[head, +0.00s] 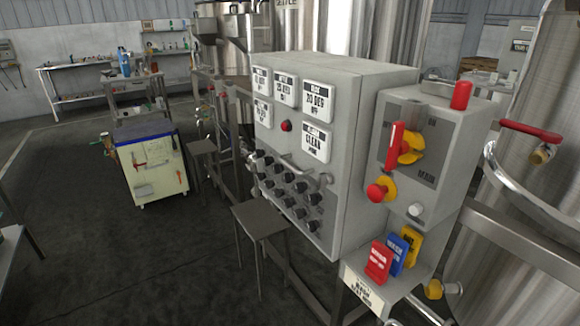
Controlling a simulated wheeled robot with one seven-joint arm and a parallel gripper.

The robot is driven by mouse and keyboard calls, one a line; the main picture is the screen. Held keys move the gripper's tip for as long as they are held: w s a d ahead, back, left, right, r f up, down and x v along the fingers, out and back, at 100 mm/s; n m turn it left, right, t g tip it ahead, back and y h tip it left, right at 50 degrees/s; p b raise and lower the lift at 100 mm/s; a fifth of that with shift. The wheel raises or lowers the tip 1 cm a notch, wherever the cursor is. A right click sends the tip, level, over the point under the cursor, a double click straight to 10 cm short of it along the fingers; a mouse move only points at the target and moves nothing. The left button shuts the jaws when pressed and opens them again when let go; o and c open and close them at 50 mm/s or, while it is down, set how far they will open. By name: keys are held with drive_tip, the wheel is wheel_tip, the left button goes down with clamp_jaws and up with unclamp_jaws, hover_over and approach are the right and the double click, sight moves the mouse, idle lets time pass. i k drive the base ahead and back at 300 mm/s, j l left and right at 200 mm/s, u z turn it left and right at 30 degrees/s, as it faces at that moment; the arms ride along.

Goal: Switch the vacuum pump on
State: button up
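A grey control cabinet (345,100) stands right of centre. Its front carries several white label displays; one (319,97) reads about "20 DEG" and another (316,143) "CLEAR". A red round lamp or button (286,126) sits among them. Below are rows of black knobs (290,190), with a metal handle bar (300,170) across the panel's upper knob area. The knob labels are too small to read, so I cannot tell which switch belongs to the vacuum pump. The pump is not identifiable. My gripper is not in view.
A box marked MAIN (445,135) with a red-and-yellow switch (403,145) and a red mushroom button (379,191) adjoins the cabinet. Red, blue and yellow tags (397,254) sit below it. A small stool (261,220) stands before the panel. Floor (150,270) left of it is clear.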

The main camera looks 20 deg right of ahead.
sight(314, 198)
drive_tip(key=i+j+u, duration=0.1)
drive_tip(key=j, duration=0.25)
drive_tip(key=i+j, duration=0.25)
drive_tip(key=j, duration=0.15)
drive_tip(key=i+j+u, duration=0.15)
drive_tip(key=j, duration=0.2)
drive_tip(key=i+j+u, duration=0.1)
drive_tip(key=j, duration=0.25)
drive_tip(key=i, duration=0.1)
